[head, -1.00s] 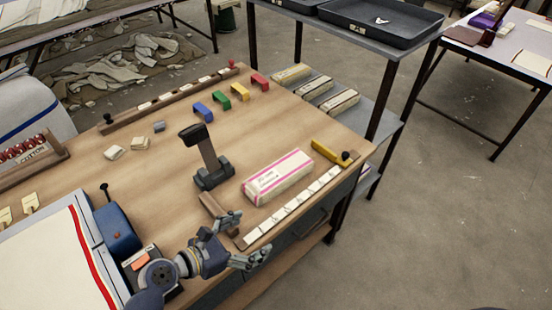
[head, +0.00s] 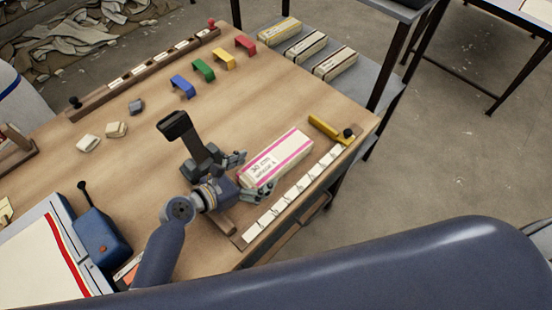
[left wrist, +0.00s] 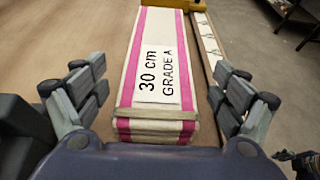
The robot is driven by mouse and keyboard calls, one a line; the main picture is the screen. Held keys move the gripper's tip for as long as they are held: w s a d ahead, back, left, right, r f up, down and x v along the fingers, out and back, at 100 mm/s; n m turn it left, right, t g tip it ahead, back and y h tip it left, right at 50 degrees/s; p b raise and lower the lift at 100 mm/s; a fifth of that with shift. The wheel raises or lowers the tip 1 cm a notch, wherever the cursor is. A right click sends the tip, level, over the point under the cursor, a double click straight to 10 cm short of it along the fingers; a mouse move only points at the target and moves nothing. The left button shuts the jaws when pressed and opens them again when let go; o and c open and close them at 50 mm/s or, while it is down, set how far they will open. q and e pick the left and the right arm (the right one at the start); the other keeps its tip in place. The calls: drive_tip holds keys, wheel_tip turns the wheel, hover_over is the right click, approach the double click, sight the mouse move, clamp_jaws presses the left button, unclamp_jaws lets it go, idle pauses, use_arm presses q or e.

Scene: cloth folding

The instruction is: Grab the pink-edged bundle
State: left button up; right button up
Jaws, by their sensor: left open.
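The pink-edged bundle (head: 278,158) lies on the wooden table in the head view, cream with pink stripes along its edges. In the left wrist view the bundle (left wrist: 158,75) shows its label "30 cm GRADE A" and a band round its near end. My left gripper (head: 246,178) is open at the near end of the bundle, with nothing held. In the left wrist view its fingers (left wrist: 160,92) stand on either side of the bundle's near end, with gaps between.
A dark upright stand (head: 190,145) is close beside my left gripper. A ruler strip (head: 292,195) with white tiles runs along the table's front edge, ending near a yellow piece (head: 328,130). Colored brackets (head: 203,70) stand farther back. Other bundles (head: 306,46) lie on a grey shelf.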

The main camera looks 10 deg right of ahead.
sight(266, 165)
use_arm(q)
drive_tip(key=shift+w+d+f+p, duration=0.1)
drive_tip(key=shift+w+d+p, duration=0.05)
drive_tip(key=shift+w+d, duration=0.3)
drive_tip(key=shift+w+d+f+p, duration=0.15)
drive_tip(key=shift+w+d, duration=0.1)
drive_tip(key=shift+d, duration=0.3)
drive_tip(key=shift+x, duration=1.05)
drive_tip(key=shift+w+d+f, duration=0.1)
drive_tip(key=shift+w+d, duration=0.1)
drive_tip(key=shift+d, duration=0.15)
drive_tip(key=shift+c, duration=1.3)
drive_tip(key=c, duration=0.9)
drive_tip(key=shift+s, duration=0.1)
drive_tip(key=shift+c, duration=0.8)
use_arm(e)
drive_tip(key=w, duration=0.2)
drive_tip(key=shift+w+a+r, duration=0.15)
drive_tip(key=shift+w+r, duration=0.25)
